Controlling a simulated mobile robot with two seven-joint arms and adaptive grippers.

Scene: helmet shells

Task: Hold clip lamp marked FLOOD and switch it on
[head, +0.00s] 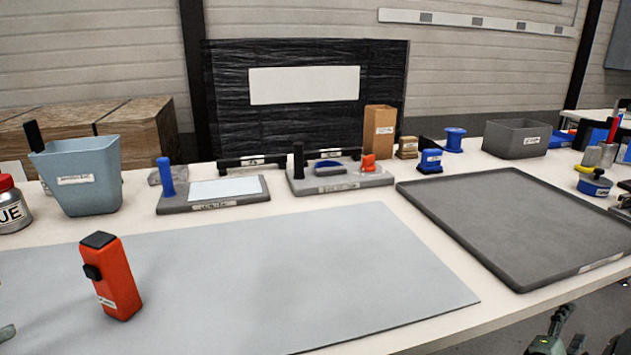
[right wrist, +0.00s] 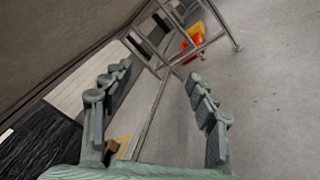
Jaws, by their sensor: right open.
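An upright orange-red block (head: 117,280) with a black top, a black knob on its side and a small label stands on the grey-blue mat (head: 300,270) at the left. It may be the clip lamp, but I cannot read FLOOD on any label. My right gripper (head: 558,335) is at the lower right of the head view, off the table's front edge and far from the block. In the right wrist view its fingers (right wrist: 160,90) are apart with nothing between them. A grey-green tip at the left edge of the head view seems to be my left gripper (head: 6,333); its jaws are hidden.
An empty dark tray (head: 520,225) lies on the right. A blue-grey bin (head: 85,175), a board with a blue post (head: 225,190) and a grey base with a black post (head: 340,180) stand behind the mat. The mat's middle is clear.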

